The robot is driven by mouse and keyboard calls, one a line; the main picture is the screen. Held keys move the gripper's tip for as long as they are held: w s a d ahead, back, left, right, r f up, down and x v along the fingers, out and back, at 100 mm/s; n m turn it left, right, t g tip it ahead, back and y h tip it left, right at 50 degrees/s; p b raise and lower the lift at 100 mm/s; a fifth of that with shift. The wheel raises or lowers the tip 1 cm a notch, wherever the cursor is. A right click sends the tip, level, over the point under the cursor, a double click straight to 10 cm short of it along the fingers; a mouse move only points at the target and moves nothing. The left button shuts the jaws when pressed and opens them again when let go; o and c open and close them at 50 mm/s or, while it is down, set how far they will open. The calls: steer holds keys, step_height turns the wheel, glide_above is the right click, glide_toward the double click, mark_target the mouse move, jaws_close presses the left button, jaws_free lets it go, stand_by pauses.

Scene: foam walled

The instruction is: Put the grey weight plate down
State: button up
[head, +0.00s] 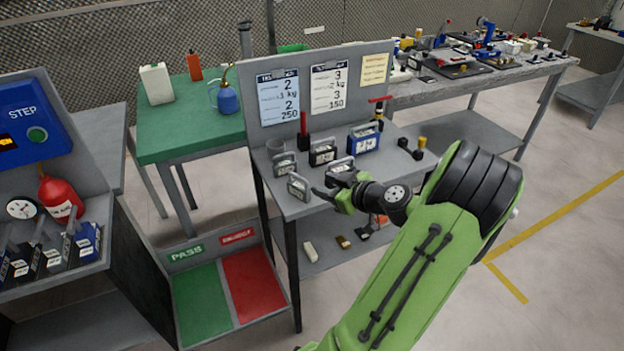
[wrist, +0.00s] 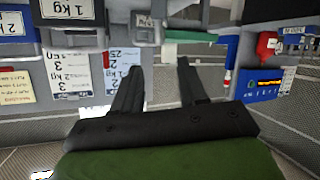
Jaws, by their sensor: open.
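Grey handled weights stand upright on the grey bench (head: 292,208). One grey weight plate (head: 299,187) is at the bench's front left, and a similar grey one (head: 284,163) is behind it. Which one the task means I cannot tell. My gripper (head: 322,193) is just right of the front grey plate, low over the bench's front edge. In the wrist view its two fingers (wrist: 157,72) are apart with nothing held between them. A small gap seems to lie between fingertips and plate; contact is hard to judge.
A black weight (head: 322,155) and a blue weight (head: 363,138) stand further back, before the upright sign panel (head: 316,88). Another handled weight (head: 342,168) is close behind my gripper. Red and green floor trays (head: 252,285) lie at lower left. A lower shelf (head: 325,251) holds small items.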

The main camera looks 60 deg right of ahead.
steer(key=w+a+r+n+g+y, duration=0.1)
steer(key=w+a+n+g+y, duration=0.2)
steer(key=a, duration=0.9)
steer(key=w+a+r+g+y, duration=0.1)
steer(key=w+a+r+g, duration=0.2)
steer(key=a, duration=0.8)
steer(key=s+a+r+m+g+h, duration=0.1)
steer(key=s+a+r, duration=0.3)
steer(key=s+a, duration=0.8)
steer(key=shift+s+a+r+m+g, duration=0.3)
steer(key=shift+a+m, duration=0.6)
steer(key=shift+a, duration=0.2)
steer(key=shift+r, duration=0.1)
